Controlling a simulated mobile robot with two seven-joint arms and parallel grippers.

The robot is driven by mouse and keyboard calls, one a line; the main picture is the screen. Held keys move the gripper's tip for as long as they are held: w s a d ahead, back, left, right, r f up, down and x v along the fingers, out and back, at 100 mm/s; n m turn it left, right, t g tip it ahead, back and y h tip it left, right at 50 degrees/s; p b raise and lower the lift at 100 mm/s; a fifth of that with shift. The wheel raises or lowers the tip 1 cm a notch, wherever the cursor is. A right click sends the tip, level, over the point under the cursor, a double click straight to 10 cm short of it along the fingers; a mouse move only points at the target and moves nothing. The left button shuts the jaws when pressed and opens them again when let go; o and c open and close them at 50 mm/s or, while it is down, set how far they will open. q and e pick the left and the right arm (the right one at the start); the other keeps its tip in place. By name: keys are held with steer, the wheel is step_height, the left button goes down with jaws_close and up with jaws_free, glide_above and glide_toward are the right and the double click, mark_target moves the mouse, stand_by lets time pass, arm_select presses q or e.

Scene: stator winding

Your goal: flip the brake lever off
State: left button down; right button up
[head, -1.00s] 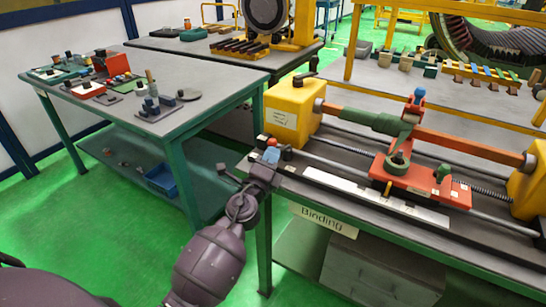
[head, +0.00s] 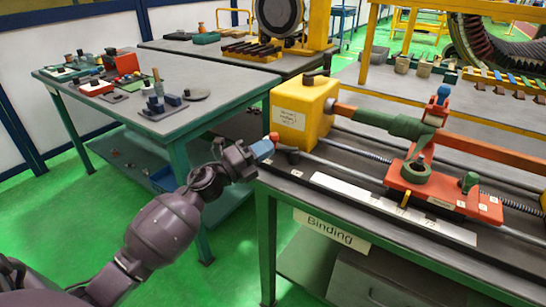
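My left gripper (head: 262,149) comes in from the lower left and sits at the left end of the binding bench, just below the yellow housing (head: 300,108). Its tip shows blue, with a small orange-red piece (head: 274,138) just beyond it. I cannot tell whether that piece is a fingertip or a knob, nor whether the fingers are open or shut. A dark-handled lever (head: 316,76) stands on top of the yellow housing, apart from the gripper. No part is clearly marked as the brake lever. My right gripper is not in view.
A red carriage (head: 440,190) with a green post and blue-topped upright rides on rails to the right. A white strip and a "Binding" sign (head: 332,229) are at the bench front. A grey table (head: 205,107) with small parts stands left. Green floor lies between.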

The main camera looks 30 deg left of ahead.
arm_select(q)
steer(key=shift+w+a+f+m+g+h+b, duration=0.25)
steer(key=shift+m+g+h, duration=0.2)
steer(key=shift+h, duration=0.15)
steer(key=shift+w+a+f+m+g+h+b, duration=0.15)
steer(key=shift+w+a+m+g+h+b, duration=0.1)
steer(key=shift+m+g+h, duration=0.25)
steer(key=shift+w+a+r+m+g+h+b, duration=0.1)
steer(key=shift+w+a+m+g+h+b, duration=0.1)
steer(key=shift+m+g+h, duration=0.25)
steer(key=shift+w+a+r+m+g+h+b, duration=0.1)
steer(key=shift+w+m+g+h, duration=0.1)
steer(key=shift+h, duration=0.45)
steer(key=shift+g+h, duration=0.4)
steer(key=shift+w+a+r, duration=0.15)
steer(key=shift+w, duration=0.2)
steer(key=shift+a, duration=0.1)
